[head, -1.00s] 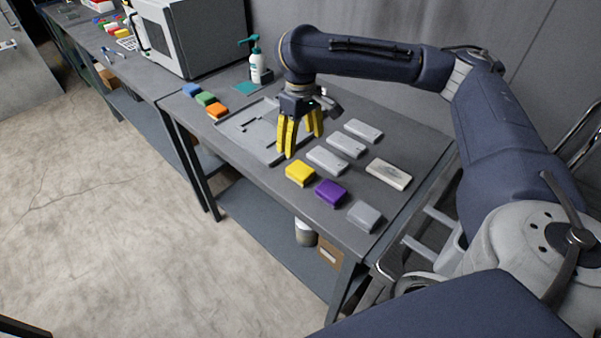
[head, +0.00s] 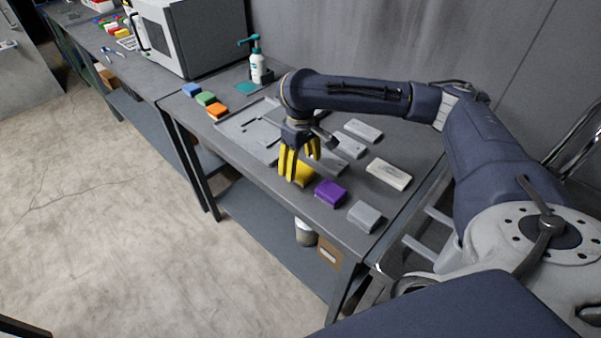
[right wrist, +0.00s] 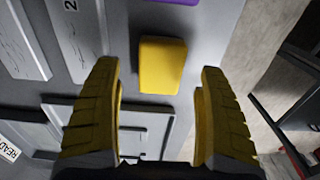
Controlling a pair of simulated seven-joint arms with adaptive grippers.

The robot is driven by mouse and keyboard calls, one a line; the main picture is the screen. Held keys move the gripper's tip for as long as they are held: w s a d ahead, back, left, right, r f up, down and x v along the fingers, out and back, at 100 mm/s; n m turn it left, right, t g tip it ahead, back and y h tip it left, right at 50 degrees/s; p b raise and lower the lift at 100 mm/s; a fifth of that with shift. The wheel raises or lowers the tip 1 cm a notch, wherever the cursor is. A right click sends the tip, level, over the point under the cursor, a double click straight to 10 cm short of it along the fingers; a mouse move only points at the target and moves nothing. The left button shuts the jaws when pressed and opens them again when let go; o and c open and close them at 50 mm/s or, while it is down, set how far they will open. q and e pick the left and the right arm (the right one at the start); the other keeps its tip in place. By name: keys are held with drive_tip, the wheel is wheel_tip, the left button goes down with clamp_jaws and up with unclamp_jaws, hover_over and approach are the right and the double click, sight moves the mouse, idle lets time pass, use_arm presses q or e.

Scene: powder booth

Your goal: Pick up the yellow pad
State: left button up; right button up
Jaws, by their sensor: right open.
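The yellow pad (right wrist: 161,66) lies on the table, seen whole in the right wrist view. It sits ahead of and between the two yellow fingers of my right gripper (right wrist: 160,115), which are wide apart and empty. In the head view the right gripper (head: 299,168) hangs over the pad and its fingers hide most of it. A bit of the yellow pad (head: 303,175) shows behind the fingers. I cannot tell from the head view how high the fingertips are above the table. My left gripper is not in view.
A purple pad (head: 330,193) and a grey pad (head: 364,215) lie to the right of it. Several grey blocks (head: 389,173) lie behind. A grey tray (head: 240,122) is at left, with blue, green and orange pads (head: 216,110) beyond. The table's front edge is close.

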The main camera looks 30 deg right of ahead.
sight(301, 169)
drive_tip(key=shift+f, duration=1.75)
drive_tip(key=shift+c, duration=0.5)
drive_tip(key=c, duration=1.2)
drive_tip(key=shift+o, duration=0.2)
drive_tip(key=shift+r, duration=0.15)
wheel_tip(301, 169, up, 20)
drive_tip(key=o, duration=0.6)
drive_tip(key=c, duration=0.5)
